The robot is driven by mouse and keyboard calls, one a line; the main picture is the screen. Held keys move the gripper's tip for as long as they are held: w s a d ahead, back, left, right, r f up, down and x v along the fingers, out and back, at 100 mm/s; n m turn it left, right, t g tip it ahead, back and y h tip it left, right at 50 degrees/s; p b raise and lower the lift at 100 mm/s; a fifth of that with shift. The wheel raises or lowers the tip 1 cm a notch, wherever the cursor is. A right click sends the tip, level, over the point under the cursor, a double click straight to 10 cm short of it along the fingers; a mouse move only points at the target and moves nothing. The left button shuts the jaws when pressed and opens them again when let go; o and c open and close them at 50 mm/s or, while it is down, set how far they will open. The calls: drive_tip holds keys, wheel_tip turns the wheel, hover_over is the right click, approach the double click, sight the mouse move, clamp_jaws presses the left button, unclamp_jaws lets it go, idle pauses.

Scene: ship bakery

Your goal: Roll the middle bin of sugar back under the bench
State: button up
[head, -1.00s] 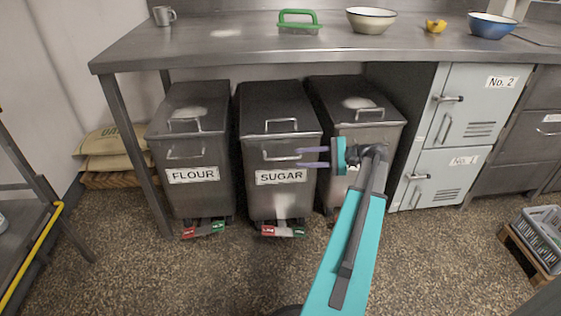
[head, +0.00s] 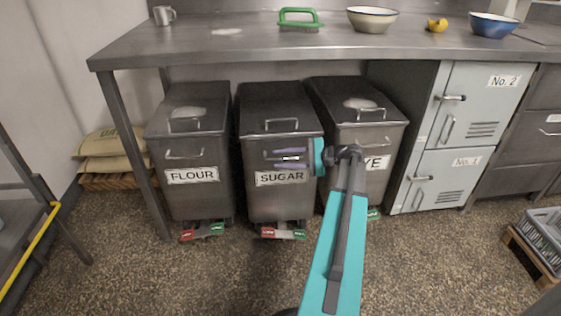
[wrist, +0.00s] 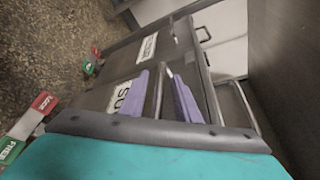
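The sugar bin (head: 262,206) is the middle of three grey metal lidded bins under the front edge of the bench (head: 222,51). Its SUGAR label (head: 281,177) and front handle face me. A red and green pedal (head: 283,233) sits at its foot; in the wrist view the red end (wrist: 44,101) reads LOCK and the green end (wrist: 10,150) FREE. I cannot tell which end is down. My gripper (head: 290,159) is at the bin's front, its two purple fingers apart above and below the handle bar. The wrist view also shows the bar between the fingers (wrist: 163,96).
The flour bin (head: 189,204) stands close on the left, the rye bin (head: 380,139) on the right, partly behind my arm. Grey lockers (head: 452,136) stand further right. A yellow-edged rack (head: 30,256) is at far left, a crate (head: 541,235) at far right. The floor in front is clear.

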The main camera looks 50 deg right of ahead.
drive_tip(key=shift+w+a+f, duration=0.1)
drive_tip(key=shift+w+a, duration=0.15)
drive_tip(key=shift+w, duration=0.1)
clamp_jaws()
drive_tip(key=shift+w+d, duration=0.1)
drive_tip(key=shift+w+d+p, duration=1.2)
drive_tip(key=shift+w+d, duration=0.45)
drive_tip(key=shift+w, duration=0.15)
